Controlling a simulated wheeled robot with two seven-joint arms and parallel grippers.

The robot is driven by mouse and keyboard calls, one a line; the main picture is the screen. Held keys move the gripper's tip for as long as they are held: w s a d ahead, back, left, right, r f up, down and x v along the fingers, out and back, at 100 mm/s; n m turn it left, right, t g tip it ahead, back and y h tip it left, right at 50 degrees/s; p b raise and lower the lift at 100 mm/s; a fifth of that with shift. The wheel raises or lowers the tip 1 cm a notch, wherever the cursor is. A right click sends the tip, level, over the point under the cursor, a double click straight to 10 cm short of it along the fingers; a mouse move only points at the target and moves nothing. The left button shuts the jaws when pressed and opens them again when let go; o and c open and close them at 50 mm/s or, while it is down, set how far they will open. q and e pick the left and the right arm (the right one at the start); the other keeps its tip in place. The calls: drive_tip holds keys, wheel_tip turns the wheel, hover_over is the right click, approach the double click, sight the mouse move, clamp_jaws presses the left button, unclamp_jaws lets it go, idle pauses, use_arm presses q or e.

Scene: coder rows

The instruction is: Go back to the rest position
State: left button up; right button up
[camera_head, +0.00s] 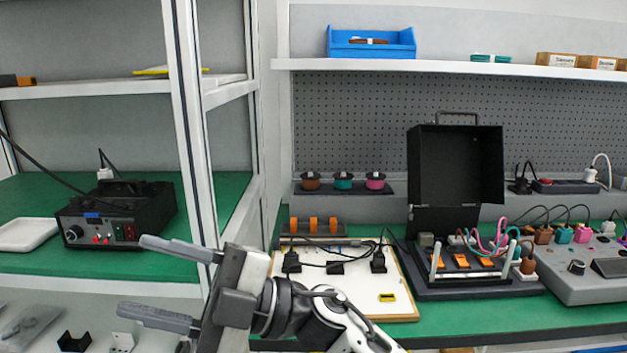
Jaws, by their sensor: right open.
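My right gripper (165,281) is in the lower left of the head view, its two long grey fingers pointing left and wide apart. Nothing is between the fingers. It is in front of the shelf post and the lower left shelf, clear of the bench objects. My left gripper does not show.
A green bench (455,317) carries the white board, an open black case (455,165) and a grey console (590,280) at the right. A black power unit (118,212) and white tray (27,234) stand on the left shelf. A white post (192,130) rises behind the gripper.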

drive_tip(key=w+d+f+m+t+h, duration=0.45)
drive_tip(key=d+f+m+t, duration=0.3)
drive_tip(key=m+t, duration=0.45)
drive_tip(key=w+d+f+m+t+h, duration=0.3)
drive_tip(key=d+f+m+t+h, duration=0.4)
drive_tip(key=m+t, duration=0.5)
drive_tip(key=s+d+f+m+g+h, duration=0.3)
drive_tip(key=s+d+f, duration=0.4)
drive_tip(key=f, duration=0.3)
drive_tip(key=s+d+f+m+g+h, duration=0.4)
drive_tip(key=s+d+f, duration=0.4)
drive_tip(key=f, duration=0.2)
drive_tip(key=shift+f+g+p, duration=0.35)
drive_tip(key=shift+f+g, duration=0.05)
drive_tip(key=shift+g, duration=0.4)
